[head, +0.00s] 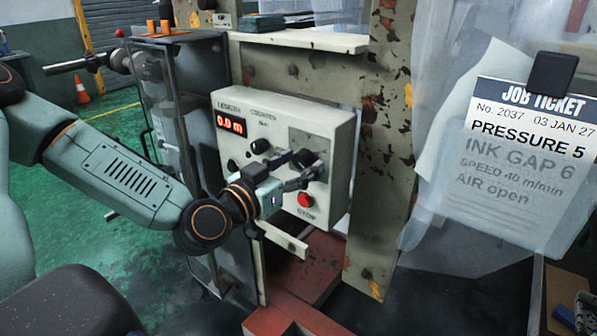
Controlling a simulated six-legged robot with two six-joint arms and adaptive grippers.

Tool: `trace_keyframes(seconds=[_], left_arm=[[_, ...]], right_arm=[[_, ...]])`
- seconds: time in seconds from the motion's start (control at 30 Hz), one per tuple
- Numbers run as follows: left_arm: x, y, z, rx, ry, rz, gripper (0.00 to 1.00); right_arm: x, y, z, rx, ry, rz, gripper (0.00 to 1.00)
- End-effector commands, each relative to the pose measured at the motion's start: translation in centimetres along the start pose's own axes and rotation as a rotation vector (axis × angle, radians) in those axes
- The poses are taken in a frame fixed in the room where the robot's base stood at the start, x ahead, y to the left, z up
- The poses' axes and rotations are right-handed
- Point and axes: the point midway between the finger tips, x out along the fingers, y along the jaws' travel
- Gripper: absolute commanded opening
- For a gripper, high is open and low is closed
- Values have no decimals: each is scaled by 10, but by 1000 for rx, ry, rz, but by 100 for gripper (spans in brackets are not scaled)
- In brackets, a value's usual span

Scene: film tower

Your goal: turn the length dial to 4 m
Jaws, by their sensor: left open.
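The control panel (335,135) is a cream box with a red lit display (231,124) reading 0.0 m, under a label that seems to say LENGTH. Several black knobs sit on its face: one at upper middle (260,146), one at left (232,165) and one at right (305,157). I cannot read which one is the length dial. My left gripper (306,168) is open in front of the right knob, its fingers close around or beside it; contact is unclear. The gripper partly hides the panel's lower middle. My right gripper is out of view.
A red stop button (305,200) is just below my left gripper. A rust-spotted upright post (375,180) stands right of the panel. A job ticket (520,160) hangs at right. A glazed cabinet door (175,110) is at left, with green floor (110,215) beyond.

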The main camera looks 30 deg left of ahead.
Motion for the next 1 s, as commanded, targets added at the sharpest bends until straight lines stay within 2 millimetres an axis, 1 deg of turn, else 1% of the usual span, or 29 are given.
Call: trace_keyframes(seconds=[0.03, 0.1, 0.47, 1.0], left_arm=[[2, 0, 1, 2, 1, 0, 58], [4, 0, 1, 2, 2, -1, 58], [5, 0, -1, 1, 2, -2, 58], [5, 0, -1, 0, 2, -3, 13]], right_arm=[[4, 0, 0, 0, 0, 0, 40], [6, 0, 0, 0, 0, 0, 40], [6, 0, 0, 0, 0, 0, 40], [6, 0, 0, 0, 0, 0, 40]])
